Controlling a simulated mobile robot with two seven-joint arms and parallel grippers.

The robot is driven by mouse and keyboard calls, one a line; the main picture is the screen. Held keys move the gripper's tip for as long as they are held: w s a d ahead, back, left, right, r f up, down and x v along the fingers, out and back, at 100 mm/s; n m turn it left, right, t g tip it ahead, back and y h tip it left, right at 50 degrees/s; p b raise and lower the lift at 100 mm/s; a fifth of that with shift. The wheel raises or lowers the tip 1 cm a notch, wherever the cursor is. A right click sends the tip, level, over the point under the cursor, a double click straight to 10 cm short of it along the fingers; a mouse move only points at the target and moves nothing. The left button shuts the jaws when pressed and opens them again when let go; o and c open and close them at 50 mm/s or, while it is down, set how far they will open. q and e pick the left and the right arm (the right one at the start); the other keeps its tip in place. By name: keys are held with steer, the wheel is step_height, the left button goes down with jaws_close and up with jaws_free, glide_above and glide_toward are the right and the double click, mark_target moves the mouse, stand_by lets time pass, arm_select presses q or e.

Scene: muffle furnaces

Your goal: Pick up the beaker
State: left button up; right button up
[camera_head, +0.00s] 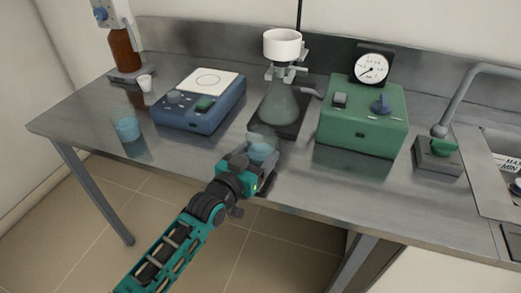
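A clear beaker with pale blue liquid (263,151) is near the front edge of the metal bench, just beyond my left gripper (254,166). The gripper reaches up to the beaker from the lower left and overlaps its lower part. The fingers are mostly hidden, so I cannot tell whether they are open or shut on it, or whether the beaker is resting on the bench. A second small vessel with blue liquid (127,129) stands on the bench at the left. My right gripper is not in view.
A blue hotplate-like device (201,115), a conical flask (279,104) under a white funnel (282,45), and a green box with a gauge (361,130) stand behind. A small white cup (145,83) and brown bottle (123,49) are at left. A sink (495,150) is at right.

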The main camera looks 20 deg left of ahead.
arm_select(q)
steer(key=c, duration=1.2)
steer(key=shift+o, duration=0.2)
steer(key=shift+r, duration=0.1)
step_height(320, 180, up, 20)
steer(key=p, duration=0.3)
